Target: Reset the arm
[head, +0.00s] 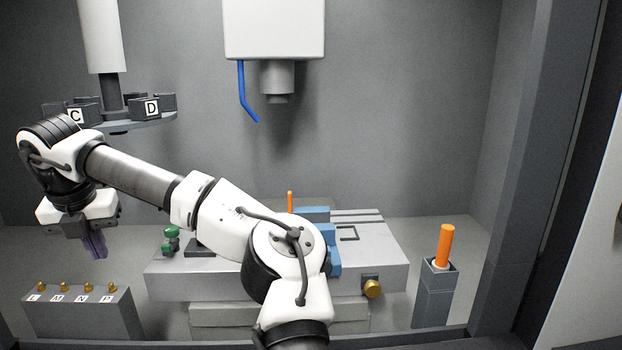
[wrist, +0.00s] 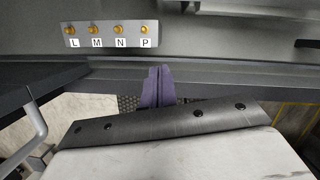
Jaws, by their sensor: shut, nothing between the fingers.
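My gripper (head: 96,246) hangs fingers-down at the left of the head view, above and behind the grey block with the brass knobs. Its purple fingers are together with nothing between them. In the wrist view the shut fingertips (wrist: 158,72) point toward the floor just in front of the labelled panel (wrist: 110,34). My arm reaches across the front of the bench from the lower middle to the left.
The knob block (head: 85,312) carries labels L, M, N and P. A grey bench (head: 375,255) holds blue blocks (head: 332,245) and a green knob (head: 171,238). An orange cylinder (head: 445,245) stands in a holder at right. A carousel (head: 140,123) and a white spindle head (head: 274,30) hang above.

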